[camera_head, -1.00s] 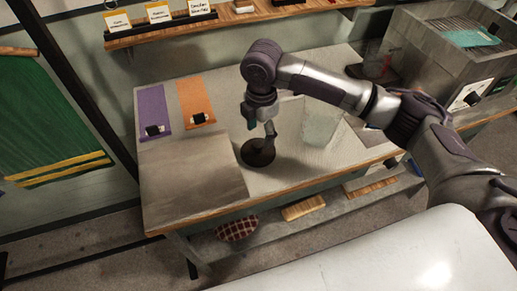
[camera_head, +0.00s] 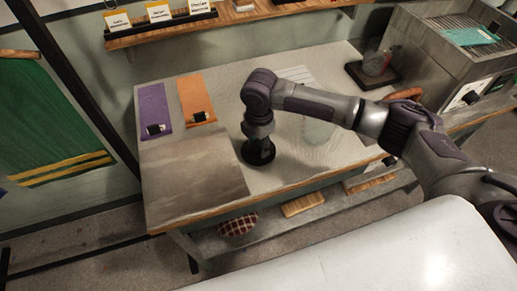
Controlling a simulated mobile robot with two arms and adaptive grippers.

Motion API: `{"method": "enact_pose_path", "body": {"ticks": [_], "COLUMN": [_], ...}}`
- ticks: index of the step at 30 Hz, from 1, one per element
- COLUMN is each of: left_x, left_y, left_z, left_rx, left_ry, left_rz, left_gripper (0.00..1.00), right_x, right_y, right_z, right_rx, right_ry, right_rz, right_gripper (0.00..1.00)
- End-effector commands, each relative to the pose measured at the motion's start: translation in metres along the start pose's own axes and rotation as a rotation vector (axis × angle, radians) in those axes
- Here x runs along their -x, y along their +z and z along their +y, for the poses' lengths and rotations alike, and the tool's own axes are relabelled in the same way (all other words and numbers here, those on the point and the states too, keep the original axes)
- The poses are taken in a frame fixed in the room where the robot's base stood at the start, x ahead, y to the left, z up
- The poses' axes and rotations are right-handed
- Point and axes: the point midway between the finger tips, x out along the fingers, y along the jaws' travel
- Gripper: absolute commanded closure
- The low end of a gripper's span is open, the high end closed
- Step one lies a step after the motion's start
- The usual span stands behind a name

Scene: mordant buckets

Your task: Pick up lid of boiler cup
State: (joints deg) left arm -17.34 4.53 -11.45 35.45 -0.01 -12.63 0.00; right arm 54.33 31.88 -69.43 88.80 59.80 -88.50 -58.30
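A dark round object (camera_head: 258,158), which looks like the lid, lies on the pale table in the camera_head view. My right gripper (camera_head: 259,143) points straight down onto it and hides its middle. The fingers are small and dark against the object, so I cannot tell whether they are open or shut. A clear cup (camera_head: 377,62) stands on a dark base (camera_head: 372,76) at the back right of the table; I cannot tell if it is the boiler cup. My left gripper is not in view.
A purple cloth (camera_head: 153,108) and an orange cloth (camera_head: 196,98) lie at the back left of the table (camera_head: 330,160). A grey slab (camera_head: 190,170) covers the front left. A grey basin unit (camera_head: 440,60) stands at the right. A shelf with labels (camera_head: 160,32) runs above.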

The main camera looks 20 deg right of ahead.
Motion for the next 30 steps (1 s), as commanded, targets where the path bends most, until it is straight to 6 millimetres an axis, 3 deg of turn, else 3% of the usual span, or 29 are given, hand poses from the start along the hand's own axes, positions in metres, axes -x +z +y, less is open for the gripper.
{"method": "enact_pose_path", "body": {"ticks": [1,8,17,30], "left_x": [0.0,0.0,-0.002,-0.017], "left_y": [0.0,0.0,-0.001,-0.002], "left_z": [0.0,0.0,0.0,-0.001], "left_rx": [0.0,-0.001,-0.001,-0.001], "left_ry": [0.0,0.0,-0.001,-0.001], "left_rz": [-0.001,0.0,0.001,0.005], "left_gripper": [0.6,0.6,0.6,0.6], "right_x": [0.0,0.0,0.006,0.085], "right_y": [0.0,0.0,0.0,0.0], "right_z": [0.0,0.0,0.001,0.003], "right_rx": [0.0,0.0,0.0,-0.003], "right_ry": [0.0,0.0,0.003,0.004], "right_rz": [0.0,0.0,0.001,0.001], "right_gripper": [0.65,1.0,1.0,1.0]}}
